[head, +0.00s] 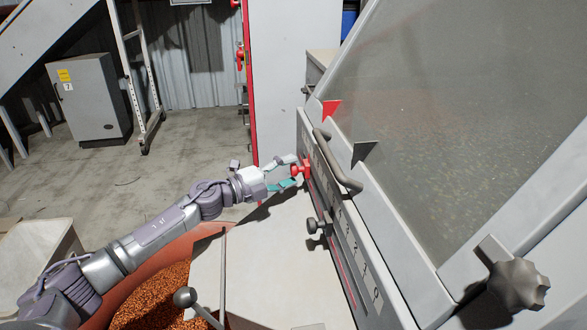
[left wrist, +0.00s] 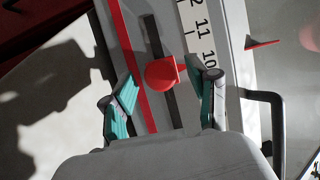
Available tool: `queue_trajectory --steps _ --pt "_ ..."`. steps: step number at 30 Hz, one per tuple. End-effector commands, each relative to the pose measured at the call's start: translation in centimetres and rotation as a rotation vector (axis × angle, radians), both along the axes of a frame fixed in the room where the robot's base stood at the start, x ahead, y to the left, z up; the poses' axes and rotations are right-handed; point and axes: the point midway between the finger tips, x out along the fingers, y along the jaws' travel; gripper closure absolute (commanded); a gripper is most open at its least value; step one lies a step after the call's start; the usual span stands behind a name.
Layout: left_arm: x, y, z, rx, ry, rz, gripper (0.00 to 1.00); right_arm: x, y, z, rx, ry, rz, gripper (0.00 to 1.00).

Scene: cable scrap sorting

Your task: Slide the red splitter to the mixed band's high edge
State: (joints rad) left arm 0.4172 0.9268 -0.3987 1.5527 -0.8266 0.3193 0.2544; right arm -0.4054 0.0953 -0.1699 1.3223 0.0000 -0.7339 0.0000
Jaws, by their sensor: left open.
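The red splitter's round knob (head: 302,170) sits on the slotted rail along the machine's sloping front. A red pointer flag (head: 331,107) stands above the rail. My left gripper (head: 295,172) is open, with its teal fingers on either side of the knob. In the left wrist view the red knob (left wrist: 162,74) is between the fingertips of the gripper (left wrist: 161,78); the right finger is very close to it, and I cannot tell if they touch. A number scale (left wrist: 203,38) beside the slot shows 11 and 10 near the knob. My right gripper is out of view.
A dark knob (head: 318,226) sits lower on the same rail, and a dark flag (head: 363,151) stands above. A grey handle (head: 338,165) juts out beside the scale. A bin of copper-coloured granules (head: 150,298) lies below my left arm.

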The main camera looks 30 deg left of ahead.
Motion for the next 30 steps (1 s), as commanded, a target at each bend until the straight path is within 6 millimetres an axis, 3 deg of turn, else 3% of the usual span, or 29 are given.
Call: queue_trajectory --steps 6,14,25,30 --pt "1.44 -0.87 0.03 0.0 0.0 0.0 0.41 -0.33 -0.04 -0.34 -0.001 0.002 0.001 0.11" --pt "1.52 -0.94 -0.04 0.001 0.001 -0.001 0.41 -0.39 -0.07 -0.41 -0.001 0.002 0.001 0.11" --pt "1.5 -0.93 -0.05 0.001 0.001 -0.001 0.99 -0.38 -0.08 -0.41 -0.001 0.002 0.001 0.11" --pt "1.49 -0.92 -0.07 0.001 0.001 -0.001 1.0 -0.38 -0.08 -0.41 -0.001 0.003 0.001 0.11"
